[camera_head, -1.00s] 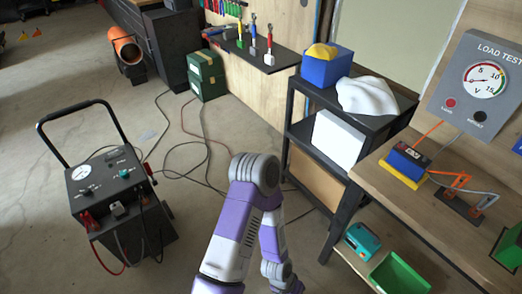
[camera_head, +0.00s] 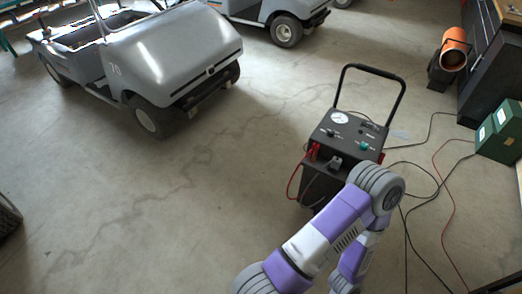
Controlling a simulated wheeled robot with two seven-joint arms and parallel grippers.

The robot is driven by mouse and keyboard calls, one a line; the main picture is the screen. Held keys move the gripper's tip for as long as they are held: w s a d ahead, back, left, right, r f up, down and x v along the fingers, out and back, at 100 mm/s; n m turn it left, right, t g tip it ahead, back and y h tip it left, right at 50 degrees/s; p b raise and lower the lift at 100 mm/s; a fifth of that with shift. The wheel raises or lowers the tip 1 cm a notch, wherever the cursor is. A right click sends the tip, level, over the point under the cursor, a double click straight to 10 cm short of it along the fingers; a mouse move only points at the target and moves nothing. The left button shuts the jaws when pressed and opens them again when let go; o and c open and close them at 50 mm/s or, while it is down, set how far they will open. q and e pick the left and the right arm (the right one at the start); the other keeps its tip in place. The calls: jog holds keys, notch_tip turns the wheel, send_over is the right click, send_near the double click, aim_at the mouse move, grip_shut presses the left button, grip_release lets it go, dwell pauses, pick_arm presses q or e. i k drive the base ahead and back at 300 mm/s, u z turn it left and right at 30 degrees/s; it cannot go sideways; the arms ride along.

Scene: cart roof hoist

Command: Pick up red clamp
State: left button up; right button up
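A small red clamp (camera_head: 314,151) shows on the left front of the black wheeled charger (camera_head: 345,140), with a red cable hanging below it. A bit of red also shows at the charger's right side, too small to make out. The charger has a white dial, a few knobs and a tall black handle. One of my purple and white arms crosses in front of the charger's lower right part and hides it. Neither of my grippers is in view.
Grey golf carts (camera_head: 175,60) stand at the upper left and top. Black and red cables (camera_head: 440,185) lie on the floor right of the charger. Green boxes (camera_head: 500,130) and an orange heater (camera_head: 453,50) stand at the right.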

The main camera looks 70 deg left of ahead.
aim_at(314, 155)
jog(key=u, duration=1.95)
jog(key=k, duration=0.55)
jog(key=u, duration=0.9)
jog(key=i, duration=1.9)
jog(key=z, duration=0.95)
jog(key=i, duration=0.7)
jog(key=z, duration=0.05)
